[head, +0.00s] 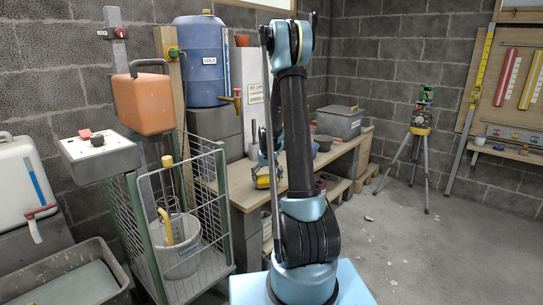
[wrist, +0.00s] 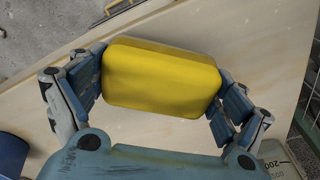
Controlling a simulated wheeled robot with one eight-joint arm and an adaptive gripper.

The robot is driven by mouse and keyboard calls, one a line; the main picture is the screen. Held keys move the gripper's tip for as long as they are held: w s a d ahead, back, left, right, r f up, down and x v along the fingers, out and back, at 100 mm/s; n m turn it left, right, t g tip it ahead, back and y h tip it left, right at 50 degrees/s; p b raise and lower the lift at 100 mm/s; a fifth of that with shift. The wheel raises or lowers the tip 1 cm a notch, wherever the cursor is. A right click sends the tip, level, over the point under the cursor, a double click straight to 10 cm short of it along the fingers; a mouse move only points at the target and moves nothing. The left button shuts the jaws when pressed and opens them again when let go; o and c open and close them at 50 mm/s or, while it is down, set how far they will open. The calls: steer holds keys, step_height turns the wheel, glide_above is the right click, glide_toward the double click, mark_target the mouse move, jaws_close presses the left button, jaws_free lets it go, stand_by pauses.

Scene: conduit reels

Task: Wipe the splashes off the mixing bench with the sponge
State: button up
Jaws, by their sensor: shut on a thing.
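The yellow sponge (wrist: 160,77) is gripped between the two fingers of my gripper (wrist: 160,88), one finger at each end of it. In the head view the sponge (head: 264,182) shows small over the front part of the mixing bench (head: 242,196), partly behind my arm. The pale wooden bench top (wrist: 130,135) lies under the sponge in the wrist view; whether they touch I cannot tell. The bench surface shows faint marks, but I cannot make out clear splashes. My arm hides part of the bench in the head view.
A wire cage trolley (head: 215,195) with a grey bucket (head: 178,257) is close on the left. A grey box (head: 340,122) stands at the bench's far end. A marked clear container (wrist: 278,158) is at the lower right.

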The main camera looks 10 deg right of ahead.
steer(key=shift+s+r, duration=0.2)
steer(key=shift+r, duration=3.25)
